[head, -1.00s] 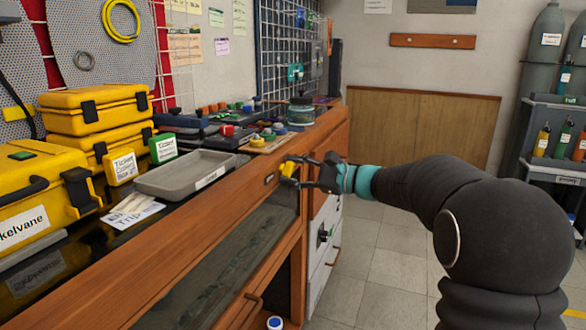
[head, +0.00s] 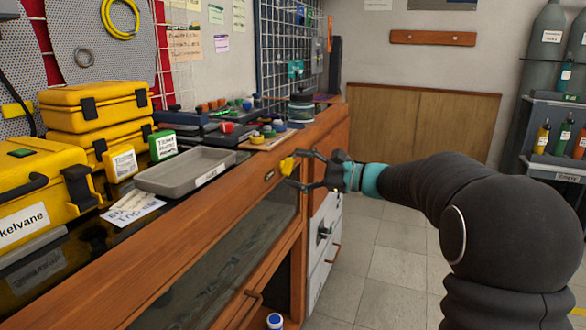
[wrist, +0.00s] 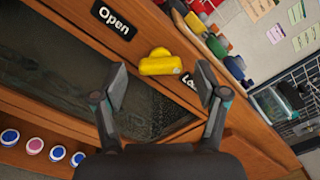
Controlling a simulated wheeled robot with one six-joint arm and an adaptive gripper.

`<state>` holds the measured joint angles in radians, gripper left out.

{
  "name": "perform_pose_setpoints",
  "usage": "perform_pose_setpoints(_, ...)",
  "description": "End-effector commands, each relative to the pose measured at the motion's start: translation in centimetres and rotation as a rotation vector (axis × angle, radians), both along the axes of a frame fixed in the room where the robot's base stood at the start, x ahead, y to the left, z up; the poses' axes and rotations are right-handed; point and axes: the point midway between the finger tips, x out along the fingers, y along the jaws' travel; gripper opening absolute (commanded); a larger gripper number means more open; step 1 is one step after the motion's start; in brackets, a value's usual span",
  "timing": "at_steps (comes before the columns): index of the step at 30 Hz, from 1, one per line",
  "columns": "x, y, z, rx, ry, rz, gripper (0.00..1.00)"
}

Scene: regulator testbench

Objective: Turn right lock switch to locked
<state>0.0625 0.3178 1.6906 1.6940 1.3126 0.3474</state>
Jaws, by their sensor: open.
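The yellow lock switch (head: 287,166) sits on the wooden front rail of the cabinet, above the glass panel. In the wrist view the yellow switch (wrist: 161,65) lies between a black "Open" label (wrist: 113,19) and a second black label (wrist: 188,80) that reads "Lo" before my finger hides the rest. The switch's long part lies roughly across the wrist picture. My gripper (head: 300,171) is open and empty in front of the switch. In the wrist view my gripper's (wrist: 161,82) fingers are spread wide, one to each side of the switch, apart from it.
A grey tray (head: 185,172) and yellow cases (head: 95,110) stand on the bench top. Coloured knobs (head: 265,132) and a round jar (head: 300,110) sit further along. Several capped bottles (wrist: 35,146) stand on the shelf below. The floor (head: 385,250) beside the cabinet is clear.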

Motion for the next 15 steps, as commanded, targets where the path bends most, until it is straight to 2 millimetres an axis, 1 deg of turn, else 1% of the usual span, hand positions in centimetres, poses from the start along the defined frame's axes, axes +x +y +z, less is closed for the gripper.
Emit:
perform_pose_setpoints(1,-0.2,-1.0,0.0,0.000,0.000,-0.004,0.73)
perform_pose_setpoints(9,-2.1,-6.0,0.1,0.000,-0.001,-0.005,0.73)
perform_pose_setpoints(15,-3.1,-8.7,0.0,0.001,0.000,-0.003,0.73)
